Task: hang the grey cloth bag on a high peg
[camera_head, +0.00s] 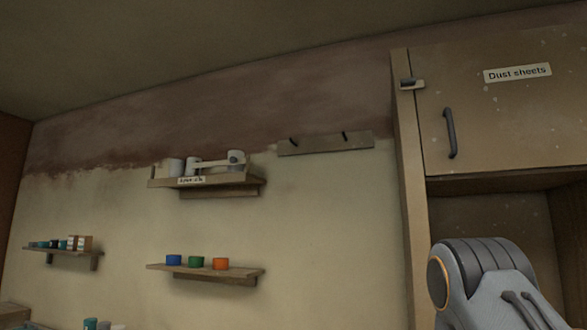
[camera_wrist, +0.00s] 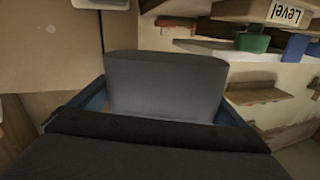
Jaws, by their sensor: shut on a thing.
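The grey cloth bag (camera_wrist: 165,82) shows in the wrist view as a plain grey block shape between the blue fingers of my gripper (camera_wrist: 160,103). My gripper is shut on it. Its lower part is hidden behind the dark gripper body, and no strap or loop shows. In the head view a wooden peg rail (camera_head: 325,144) is fixed high on the wall, with two dark pegs, a left peg (camera_head: 293,140) and a right peg (camera_head: 344,136). Both pegs look empty. The bag and gripper are out of the head view; only part of my arm shows at lower right.
A tall cupboard (camera_head: 408,180) labelled "Dust sheets" stands right of the rail. A labelled shelf (camera_head: 222,180) with white items is left of it. A lower shelf (camera_head: 205,273) holds coloured tubs, and another shelf (camera_head: 62,251) is at far left. Wall below the rail is clear.

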